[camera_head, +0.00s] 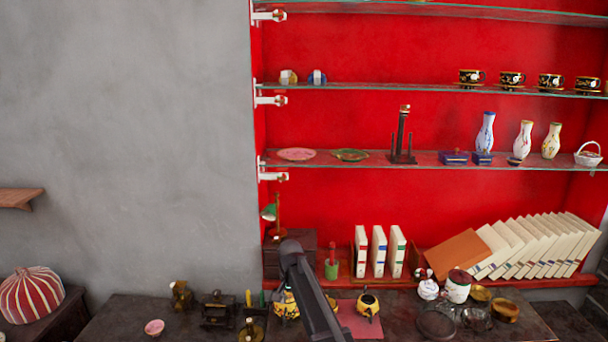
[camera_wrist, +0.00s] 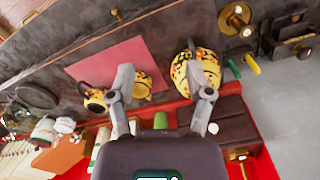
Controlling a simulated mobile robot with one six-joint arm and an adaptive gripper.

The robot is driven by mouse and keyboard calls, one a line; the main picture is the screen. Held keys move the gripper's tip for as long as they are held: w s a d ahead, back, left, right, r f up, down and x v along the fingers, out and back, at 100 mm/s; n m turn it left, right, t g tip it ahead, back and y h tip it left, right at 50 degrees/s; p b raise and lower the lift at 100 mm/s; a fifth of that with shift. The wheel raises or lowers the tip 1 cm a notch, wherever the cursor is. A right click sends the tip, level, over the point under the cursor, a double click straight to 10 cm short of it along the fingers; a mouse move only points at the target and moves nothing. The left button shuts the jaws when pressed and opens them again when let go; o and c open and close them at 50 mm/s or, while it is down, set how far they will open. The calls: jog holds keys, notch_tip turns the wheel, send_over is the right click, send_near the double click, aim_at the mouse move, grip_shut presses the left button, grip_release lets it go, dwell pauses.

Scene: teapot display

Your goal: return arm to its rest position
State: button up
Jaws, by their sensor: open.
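My gripper (camera_wrist: 158,85) shows in the wrist view with its two fingers spread wide and nothing held between them. In the head view my dark arm (camera_head: 312,295) rises over the counter between the left teapot (camera_head: 285,305) and the right teapot (camera_head: 368,304). The gripper itself is not clear there.
A dark counter (camera_head: 120,318) runs along the bottom. Behind it, the red shelving holds white books (camera_head: 378,252), a green cup (camera_head: 332,268) and, higher, vases (camera_head: 485,133). Jars and bowls (camera_head: 480,294) crowd the right. Bare grey wall (camera_head: 130,130) is at left.

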jog(key=s+d+f+n+b, duration=0.2)
jog(key=s+d+f+b, duration=0.2)
jog(key=s+d, duration=0.6)
jog(key=s+d+f+n+b, duration=0.2)
jog(key=s+d+f+b, duration=0.3)
jog(key=s+d, duration=0.6)
jog(key=s, duration=0.3)
jog(key=shift+s, duration=0.3)
dwell(1.5)
